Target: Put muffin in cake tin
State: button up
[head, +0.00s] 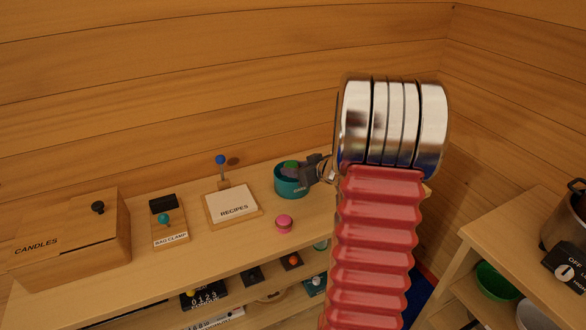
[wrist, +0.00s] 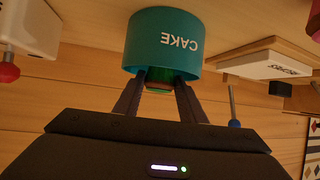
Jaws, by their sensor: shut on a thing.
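The teal cake tin (head: 291,187) stands on the wooden counter near the back wall. In the wrist view, which is upside down, its wall (wrist: 165,40) reads CAKE. My gripper (head: 306,172) is at the tin's mouth, coming from the right. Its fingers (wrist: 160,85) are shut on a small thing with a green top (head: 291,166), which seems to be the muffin. Only a small reddish and green part of it (wrist: 158,90) shows between the fingers. It is at the tin's rim; I cannot tell whether it touches the tin.
A small pink round thing (head: 284,223) sits on the counter in front of the tin. The recipes box (head: 234,204), a bag clamp board (head: 168,222) and the candles box (head: 70,240) stand to the left. My red arm hides the counter's right part.

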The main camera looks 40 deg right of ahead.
jog(key=shift+f, duration=0.15)
jog(key=o, duration=1.1)
jog(key=shift+c, duration=0.2)
jog(key=shift+r, duration=0.5)
jog(key=shift+s+r, duration=0.25)
jog(key=shift+r, duration=0.05)
jog(key=v, duration=1.1)
jog(key=shift+s, duration=0.25)
